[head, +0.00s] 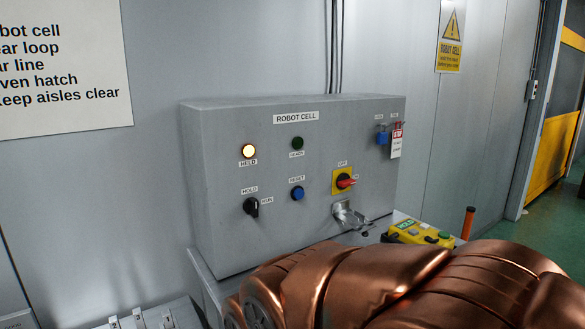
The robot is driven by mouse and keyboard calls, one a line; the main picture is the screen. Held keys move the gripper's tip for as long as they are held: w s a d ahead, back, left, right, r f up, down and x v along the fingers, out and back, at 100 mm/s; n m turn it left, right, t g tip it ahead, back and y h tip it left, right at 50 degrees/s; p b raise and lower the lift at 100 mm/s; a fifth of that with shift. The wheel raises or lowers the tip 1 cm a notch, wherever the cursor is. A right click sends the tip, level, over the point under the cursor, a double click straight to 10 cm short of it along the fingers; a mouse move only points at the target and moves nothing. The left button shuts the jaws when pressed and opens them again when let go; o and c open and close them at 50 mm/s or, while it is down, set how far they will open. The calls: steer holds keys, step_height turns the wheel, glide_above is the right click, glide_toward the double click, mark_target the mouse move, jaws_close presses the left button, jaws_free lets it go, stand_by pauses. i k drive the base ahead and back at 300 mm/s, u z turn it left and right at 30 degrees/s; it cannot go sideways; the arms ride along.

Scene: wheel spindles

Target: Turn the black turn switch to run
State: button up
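The black turn switch (251,207) is on the front of the grey ROBOT CELL box (225,150), at lower left. HOLD is printed above it and RUN to its right. Its knob is too small to tell for certain which label it points at.
A blue padlock (382,137) and a red-white tag (397,140) hang at upper right. A yellow pendant (418,232) lies beside the box. The space before the switch looks clear.

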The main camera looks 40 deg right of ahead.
mark_target(251, 205)
steer(key=z, duration=0.9)
steer(key=k, duration=1.05)
steer(key=u, duration=1.4)
